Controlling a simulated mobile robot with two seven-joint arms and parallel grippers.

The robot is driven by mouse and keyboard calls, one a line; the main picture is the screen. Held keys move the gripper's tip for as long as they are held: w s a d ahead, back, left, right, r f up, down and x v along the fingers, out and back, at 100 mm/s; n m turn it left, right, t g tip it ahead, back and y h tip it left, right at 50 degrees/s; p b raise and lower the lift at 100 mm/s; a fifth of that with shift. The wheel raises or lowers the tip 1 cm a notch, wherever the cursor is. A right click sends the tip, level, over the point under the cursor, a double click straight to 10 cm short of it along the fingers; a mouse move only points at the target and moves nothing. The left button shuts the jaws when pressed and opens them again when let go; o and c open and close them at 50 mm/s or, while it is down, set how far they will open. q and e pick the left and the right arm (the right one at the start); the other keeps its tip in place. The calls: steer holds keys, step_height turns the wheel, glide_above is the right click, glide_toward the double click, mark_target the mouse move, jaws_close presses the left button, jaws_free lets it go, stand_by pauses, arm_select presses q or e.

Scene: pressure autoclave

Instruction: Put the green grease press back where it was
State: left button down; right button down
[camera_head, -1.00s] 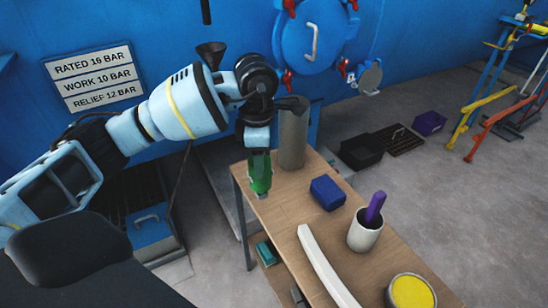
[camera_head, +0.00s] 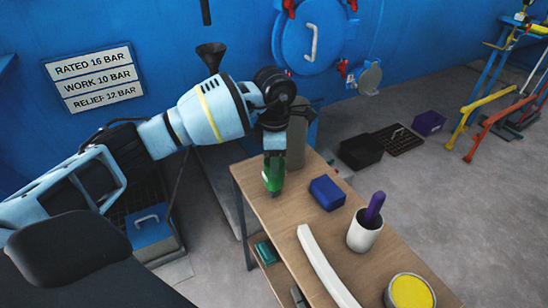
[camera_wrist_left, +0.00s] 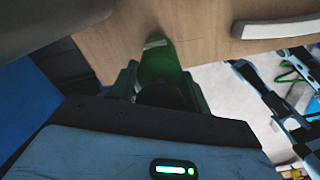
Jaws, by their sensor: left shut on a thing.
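The green grease press (camera_head: 272,174) hangs below my left gripper (camera_head: 273,158) at the far left end of the wooden table (camera_head: 262,201). My left gripper is shut on it. In the left wrist view the green press (camera_wrist_left: 162,68) sits between the fingers, with the wooden tabletop (camera_wrist_left: 205,32) beyond it. I cannot tell whether its lower end touches the table. A grey cylinder (camera_head: 297,145) stands just behind the gripper and is partly hidden by it. My right gripper is in neither view.
On the table are a blue block (camera_head: 327,193), a white cup (camera_head: 364,236) with a purple handle (camera_head: 374,208) in it, a curved white strip (camera_head: 321,267) and a yellow-topped tin (camera_head: 410,291). A teal object (camera_head: 265,252) lies on the shelf below. Bare wood lies left of the block.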

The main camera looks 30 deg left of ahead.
arm_select(q)
steer(key=shift+f, duration=0.2)
steer(key=c, duration=0.7)
jaws_free()
steer(key=shift+o, duration=0.2)
steer(key=shift+r, duration=0.1)
step_height(320, 180, up, 12)
steer(key=shift+r, duration=0.1)
